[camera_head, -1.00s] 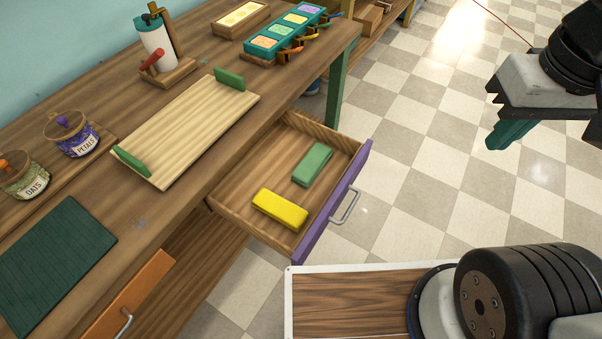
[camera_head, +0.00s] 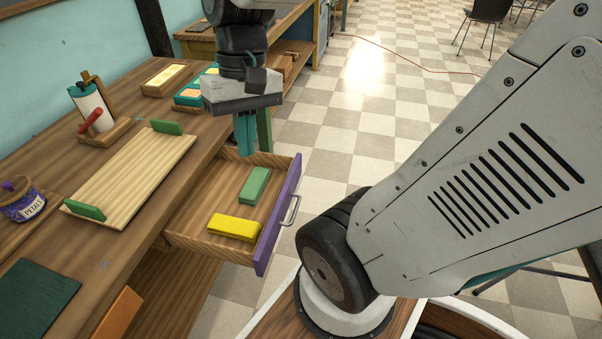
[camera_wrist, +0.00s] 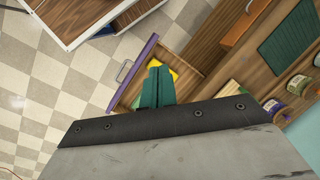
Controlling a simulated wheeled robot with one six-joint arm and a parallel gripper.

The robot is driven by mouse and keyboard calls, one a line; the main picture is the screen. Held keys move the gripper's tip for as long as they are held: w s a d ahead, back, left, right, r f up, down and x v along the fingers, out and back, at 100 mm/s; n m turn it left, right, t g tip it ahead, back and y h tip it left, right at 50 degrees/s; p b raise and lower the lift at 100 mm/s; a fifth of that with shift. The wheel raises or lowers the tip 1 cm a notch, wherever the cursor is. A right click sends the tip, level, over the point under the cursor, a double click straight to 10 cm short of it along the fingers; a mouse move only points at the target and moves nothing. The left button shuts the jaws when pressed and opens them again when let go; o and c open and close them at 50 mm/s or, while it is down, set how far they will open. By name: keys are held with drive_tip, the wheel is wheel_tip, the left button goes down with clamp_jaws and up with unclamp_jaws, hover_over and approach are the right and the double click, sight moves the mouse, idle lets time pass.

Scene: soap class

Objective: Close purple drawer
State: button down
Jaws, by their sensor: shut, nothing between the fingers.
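The purple drawer (camera_head: 279,215) stands pulled out from the wooden workbench, its metal handle (camera_head: 290,210) on the outer face. In it lie a green block (camera_head: 254,185) and a yellow block (camera_head: 235,227). My gripper (camera_head: 246,148), with teal fingers pointing down, is shut and empty; in the head view it appears over the drawer's far end. In the wrist view the fingers (camera_wrist: 157,80) cover part of the drawer, with the purple front (camera_wrist: 133,72), the handle (camera_wrist: 124,71) and a bit of the yellow block beside them. I cannot tell whether the fingers touch the drawer.
On the workbench are a tray with green handles (camera_head: 135,180), a bottle stand (camera_head: 95,110), a petals jar (camera_head: 22,203) and soap moulds (camera_head: 190,93). An orange drawer front (camera_head: 112,318) is at lower left. Checkered floor (camera_head: 340,130) is open to the right.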

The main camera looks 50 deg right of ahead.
drive_tip(key=w+d+f+m+t+y, duration=0.2)
drive_tip(key=w+d+f+m+y, duration=0.25)
drive_tip(key=d+f+m, duration=0.4)
drive_tip(key=w+d+f+m+t+y, duration=0.2)
drive_tip(key=w+d+f+m+y, duration=0.3)
drive_tip(key=d, duration=0.7)
drive_tip(key=s+d+f+m+t, duration=0.55)
drive_tip(key=d+f, duration=0.35)
drive_tip(key=f, duration=0.2)
drive_tip(key=m+t+h, duration=0.5)
drive_tip(key=m+t, duration=0.3)
drive_tip(key=m, duration=0.1)
approach(300, 169)
drive_tip(key=x, duration=0.6)
drive_tip(key=shift+w+a+r, duration=0.1)
drive_tip(key=shift+w+a, duration=0.05)
drive_tip(key=shift+a, duration=0.15)
drive_tip(key=shift+w, duration=0.1)
drive_tip(key=shift+a, duration=0.15)
drive_tip(key=shift+w, duration=0.1)
